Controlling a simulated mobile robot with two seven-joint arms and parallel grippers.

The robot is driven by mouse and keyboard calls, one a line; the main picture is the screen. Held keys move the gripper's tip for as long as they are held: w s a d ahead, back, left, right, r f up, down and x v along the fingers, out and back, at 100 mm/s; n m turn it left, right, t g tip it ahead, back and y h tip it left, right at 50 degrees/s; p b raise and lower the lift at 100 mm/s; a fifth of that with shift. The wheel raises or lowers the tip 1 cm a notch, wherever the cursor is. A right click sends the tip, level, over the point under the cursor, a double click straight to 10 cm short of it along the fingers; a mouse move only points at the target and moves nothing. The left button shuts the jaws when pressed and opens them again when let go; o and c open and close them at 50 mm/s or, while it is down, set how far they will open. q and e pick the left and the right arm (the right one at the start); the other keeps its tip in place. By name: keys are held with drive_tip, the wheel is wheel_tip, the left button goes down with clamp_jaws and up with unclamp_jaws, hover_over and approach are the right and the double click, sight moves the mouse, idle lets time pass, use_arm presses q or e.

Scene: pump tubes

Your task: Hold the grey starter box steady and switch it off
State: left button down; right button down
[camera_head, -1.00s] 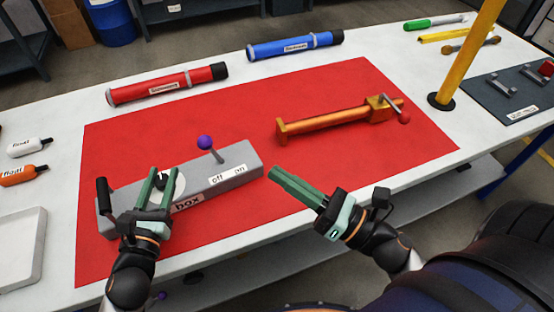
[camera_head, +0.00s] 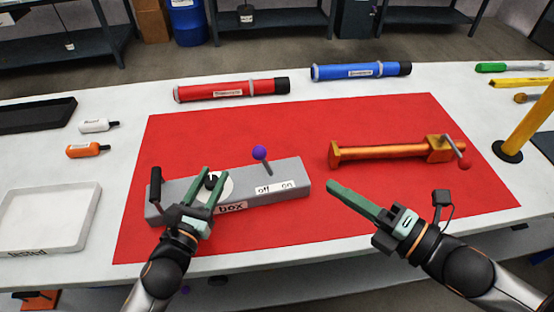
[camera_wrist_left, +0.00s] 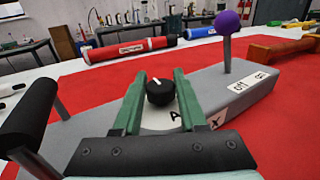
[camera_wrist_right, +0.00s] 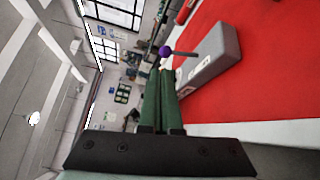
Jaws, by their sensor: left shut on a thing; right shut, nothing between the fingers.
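The grey starter box (camera_head: 240,202) lies on the red mat, marked "off" and "on" near its right end. A purple-balled lever (camera_head: 259,153) rises from it and leans left, towards the "off" side, in the head view. In the left wrist view the lever (camera_wrist_left: 227,24) looks nearly upright. My left gripper (camera_head: 217,171) is shut on the black knob (camera_wrist_left: 160,91) on the box top, a finger on each side. My right gripper (camera_head: 333,186) is shut and empty, just right of the box's right end. The right wrist view shows the lever (camera_wrist_right: 166,51) beyond its fingertips.
A black handle (camera_head: 155,184) stands at the box's left end. An orange clamp-like tool (camera_head: 385,152) lies right of the box. Red (camera_head: 230,91) and blue (camera_head: 360,72) tubes lie behind the mat. A white tray (camera_head: 85,215) is at left, a yellow post (camera_head: 530,125) at right.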

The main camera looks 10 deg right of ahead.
sight(258, 159)
drive_tip(key=shift+m+g, duration=0.3)
drive_tip(key=shift+g, duration=0.1)
drive_tip(key=shift+f+x, duration=0.2)
drive_tip(key=shift+x, duration=3.35)
drive_tip(key=shift+f+x, duration=0.2)
drive_tip(key=shift+x, duration=3.3)
drive_tip(key=shift+s+a, duration=0.2)
drive_tip(key=shift+w+a+n+h, duration=0.3)
drive_tip(key=shift+a+n, duration=0.1)
drive_tip(key=shift+a, duration=0.2)
drive_tip(key=shift+a+g, duration=0.3)
use_arm(q)
drive_tip(key=shift+s+d, duration=0.1)
use_arm(e)
drive_tip(key=shift+f+n, duration=0.1)
drive_tip(key=shift+n, duration=0.2)
drive_tip(key=shift+s, duration=0.1)
